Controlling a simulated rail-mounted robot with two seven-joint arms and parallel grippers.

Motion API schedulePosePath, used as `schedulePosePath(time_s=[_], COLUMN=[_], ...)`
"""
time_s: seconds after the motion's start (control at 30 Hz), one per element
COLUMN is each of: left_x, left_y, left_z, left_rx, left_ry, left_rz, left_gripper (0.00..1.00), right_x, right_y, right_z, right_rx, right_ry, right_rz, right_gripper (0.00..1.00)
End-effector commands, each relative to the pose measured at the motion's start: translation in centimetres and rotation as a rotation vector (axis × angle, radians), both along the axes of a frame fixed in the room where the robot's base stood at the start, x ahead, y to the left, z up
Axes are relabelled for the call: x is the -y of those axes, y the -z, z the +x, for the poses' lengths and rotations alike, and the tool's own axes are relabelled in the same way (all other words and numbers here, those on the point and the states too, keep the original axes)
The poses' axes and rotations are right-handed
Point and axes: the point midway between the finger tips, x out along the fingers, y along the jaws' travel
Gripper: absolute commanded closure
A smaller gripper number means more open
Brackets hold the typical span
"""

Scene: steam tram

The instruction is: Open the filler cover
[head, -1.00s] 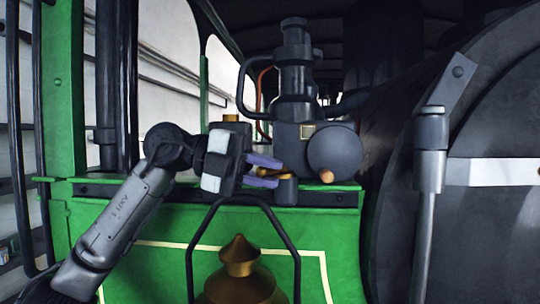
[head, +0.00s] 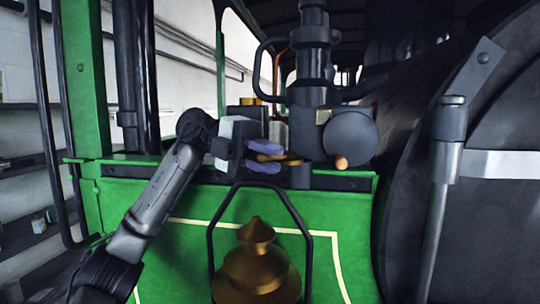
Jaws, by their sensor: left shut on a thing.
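The filler cover appears as a small brass piece (head: 291,162) on top of a short dark cylinder (head: 301,177), on the ledge left of the round grey drum. A brass part runs left from it between the purple fingers of my left gripper (head: 268,158). My left gripper reaches in from the left, its fingers pointing right, and is shut on this brass part. The fingers hide part of it. I cannot tell whether the cover is lifted at all. My right gripper is not in view.
A tall dark pump-like column (head: 309,70) and a grey drum (head: 350,138) stand just right. A black hoop rail (head: 211,235) and a brass dome (head: 256,270) are below. A large dark boiler front (head: 480,220) fills the right. A green post (head: 83,80) stands left.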

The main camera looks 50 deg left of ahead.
Motion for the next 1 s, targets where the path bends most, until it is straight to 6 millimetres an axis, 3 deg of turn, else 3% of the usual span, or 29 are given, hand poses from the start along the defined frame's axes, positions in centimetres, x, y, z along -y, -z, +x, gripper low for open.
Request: schedulePosePath(time_s=[0.13,0.17,0.37,0.67,0.9,0.97,1.0], left_x=[0.1,0.1,0.1,0.1,0.1,0.1,1.2], left_y=[-0.1,-0.1,0.0,-0.3,-3.3,-4.7,-5.0], left_z=[-0.1,-0.1,0.0,0.0,-0.1,-0.2,-0.1], left_rx=[0.001,0.001,0.001,0.001,0.007,0.009,0.011], left_ry=[0.002,0.002,0.001,0.000,0.001,0.002,0.004], left_rz=[0.000,0.000,0.000,0.000,-0.004,-0.007,-0.006], left_gripper=[1.00,0.80,0.61,0.61,0.61,0.44,0.29], right_x=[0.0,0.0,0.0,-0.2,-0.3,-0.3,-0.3], right_y=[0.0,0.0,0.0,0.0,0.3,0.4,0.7], right_z=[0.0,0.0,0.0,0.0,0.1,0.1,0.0], right_rx=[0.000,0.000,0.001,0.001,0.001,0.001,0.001], right_ry=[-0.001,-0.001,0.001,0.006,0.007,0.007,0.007], right_rz=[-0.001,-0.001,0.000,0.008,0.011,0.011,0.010], right_gripper=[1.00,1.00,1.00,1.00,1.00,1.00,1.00])
